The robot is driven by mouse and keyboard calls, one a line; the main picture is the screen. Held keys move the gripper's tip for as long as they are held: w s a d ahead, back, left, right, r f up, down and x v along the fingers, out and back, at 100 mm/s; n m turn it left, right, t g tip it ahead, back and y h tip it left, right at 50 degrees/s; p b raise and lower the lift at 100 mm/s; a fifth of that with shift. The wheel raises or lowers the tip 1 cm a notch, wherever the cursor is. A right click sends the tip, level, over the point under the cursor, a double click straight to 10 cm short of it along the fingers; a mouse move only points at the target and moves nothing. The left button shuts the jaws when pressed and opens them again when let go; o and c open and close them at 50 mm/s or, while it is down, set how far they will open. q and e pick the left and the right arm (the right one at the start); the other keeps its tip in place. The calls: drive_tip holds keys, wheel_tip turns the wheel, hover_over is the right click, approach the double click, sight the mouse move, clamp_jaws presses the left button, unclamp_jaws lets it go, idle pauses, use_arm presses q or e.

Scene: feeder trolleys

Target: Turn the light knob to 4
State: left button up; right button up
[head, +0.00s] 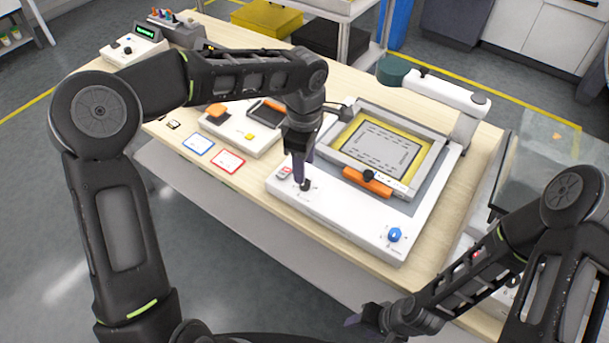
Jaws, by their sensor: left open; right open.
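A white machine (340,215) with a framed yellow-edged panel stands on the wooden table. Its front face carries a blue knob (395,235) at the right and a small dark knob (307,186) at the left, with marks around each. The labels are too small to read, so I cannot tell which is the light knob. My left gripper (302,178) is open and points down at the dark knob, partly hiding it; I cannot tell if it touches. My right gripper (362,320) is open and empty, low in front of the table, away from both knobs.
A white tray device (245,128) and blue- and red-edged cards (228,161) lie to the left. A clear-walled box (550,170) stands at the right.

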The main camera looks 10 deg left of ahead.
sight(305, 184)
use_arm(q)
wheel_tip(305, 184, down, 5)
drive_tip(key=shift+f+p, duration=0.15)
drive_tip(key=shift+p, duration=0.2)
clamp_jaws()
idle(0.4)
